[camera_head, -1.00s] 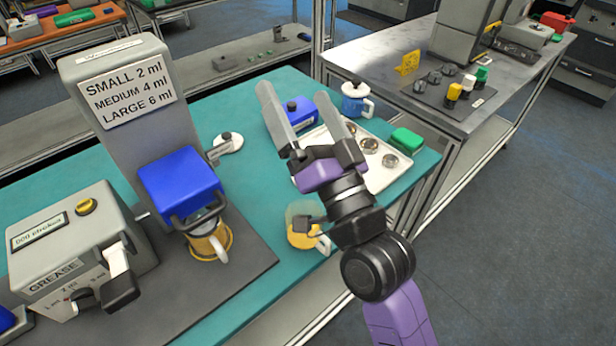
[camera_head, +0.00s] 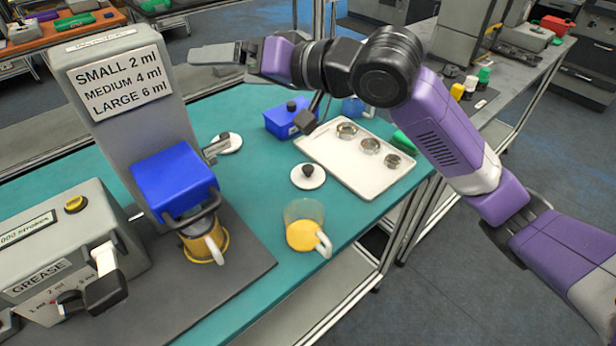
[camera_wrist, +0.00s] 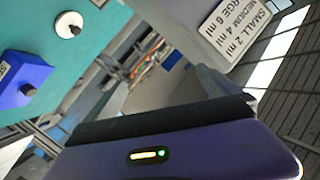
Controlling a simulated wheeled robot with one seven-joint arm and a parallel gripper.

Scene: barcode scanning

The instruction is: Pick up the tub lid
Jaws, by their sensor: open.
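Two round white lids with black knobs lie flat on the teal table: one (camera_head: 308,176) left of the tray, one (camera_head: 230,143) beside the dispenser. I cannot tell which is the tub lid. A white lid also shows at the upper left of the wrist view (camera_wrist: 70,25). A clear tub (camera_head: 304,210) with yellow contents and a white handle stands in front, without a lid. My gripper (camera_head: 205,55) is high above the table's back, right of the dispenser sign, pointing left. It is open and holds nothing; its fingers overlap in the head view.
The tall dispenser (camera_head: 125,135) with a blue head and a yellow mug under it stands left. The grease unit (camera_head: 60,250) is nearer. A blue box (camera_head: 283,121) and white tray (camera_head: 330,165) with several metal rings sit right. Bare table lies around the front lid.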

